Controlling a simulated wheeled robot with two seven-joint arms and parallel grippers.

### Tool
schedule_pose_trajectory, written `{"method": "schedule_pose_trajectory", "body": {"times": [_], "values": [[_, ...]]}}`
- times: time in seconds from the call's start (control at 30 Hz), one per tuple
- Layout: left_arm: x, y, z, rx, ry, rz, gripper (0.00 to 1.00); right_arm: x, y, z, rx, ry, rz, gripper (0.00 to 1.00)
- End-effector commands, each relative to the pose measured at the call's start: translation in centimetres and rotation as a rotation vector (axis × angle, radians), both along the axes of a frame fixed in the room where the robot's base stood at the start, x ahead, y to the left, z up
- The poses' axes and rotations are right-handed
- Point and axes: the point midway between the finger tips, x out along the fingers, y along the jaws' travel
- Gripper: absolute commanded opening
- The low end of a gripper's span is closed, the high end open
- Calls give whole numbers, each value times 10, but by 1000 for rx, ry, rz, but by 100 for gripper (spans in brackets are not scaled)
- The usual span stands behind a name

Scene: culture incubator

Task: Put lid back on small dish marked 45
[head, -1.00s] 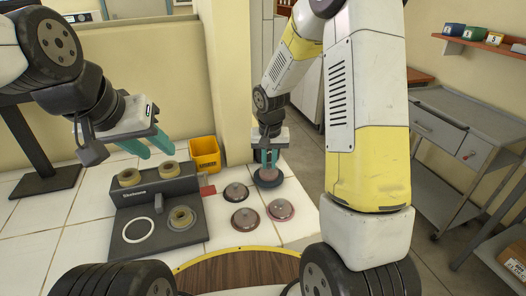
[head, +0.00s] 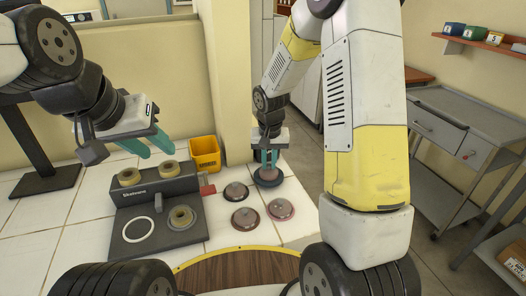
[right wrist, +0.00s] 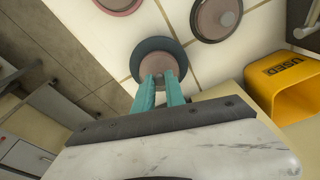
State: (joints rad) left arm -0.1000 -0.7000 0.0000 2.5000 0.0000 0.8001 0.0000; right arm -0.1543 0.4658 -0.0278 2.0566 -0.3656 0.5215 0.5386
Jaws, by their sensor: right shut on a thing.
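My right gripper (head: 269,158) points down in the head view, its teal fingers shut on a pinkish-grey lid (right wrist: 154,62). The lid is over a dark blue round dish (head: 258,182), whose rim also shows around the lid in the right wrist view (right wrist: 139,67). I cannot tell whether the lid touches the dish. Three more round pieces with central knobs stand nearby: a dark-rimmed one (head: 235,191), a reddish one (head: 245,218) and a pink one (head: 281,209). No number is legible on any of them. My left gripper (head: 148,147) is open and empty above the left side.
A grey device (head: 125,193) with tan rings stands at the left of the white tiled top. A wall corner (head: 237,80) rises behind the right gripper.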

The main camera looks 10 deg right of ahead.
Motion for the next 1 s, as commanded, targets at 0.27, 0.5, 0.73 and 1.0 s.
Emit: {"method": "schedule_pose_trajectory", "body": {"times": [0.27, 0.5, 0.73, 1.0], "values": [[0, 0, 0, 0, 0, 0, 37, 0, 0, 0, 0, 0, 1, 0], [0, 0, 0, 0, 0, 0, 37, 0, 0, 0, 0, -1, 0, 29], [0, 0, 0, 0, 0, 0, 37, 0, 0, 0, 0, -1, 0, 41], [0, 0, 0, 0, 0, 0, 37, 0, 0, 0, 0, 0, 0, 62]]}}
